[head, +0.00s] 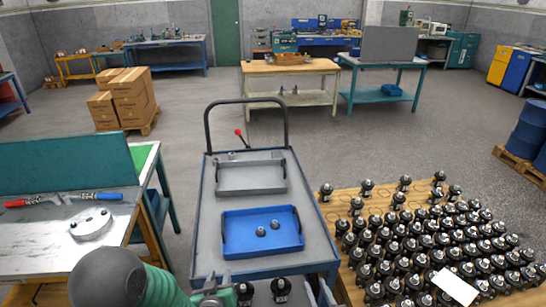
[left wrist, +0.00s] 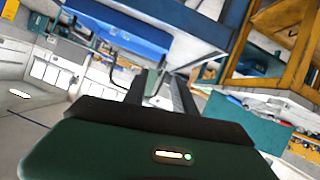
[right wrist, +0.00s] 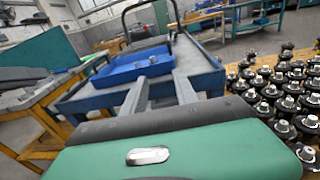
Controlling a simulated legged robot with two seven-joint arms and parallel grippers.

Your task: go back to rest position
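My left gripper (left wrist: 168,88) shows two dark fingers with a gap between them and nothing held, in the left wrist view. My right gripper (right wrist: 160,88) has two grey fingers spread apart and empty; in its wrist view they point toward the cart and blue tray. In the head view, my left arm comes in at the bottom left, and most of both grippers is cut off by the lower edge. The blue tray (head: 237,244) lies on the grey cart (head: 203,203) with two small parts (head: 268,228) in it.
A grey tray (head: 232,180) sits behind the blue one. Many black motors (head: 405,245) crowd a wooden surface at right. Open floor lies beyond the cart.

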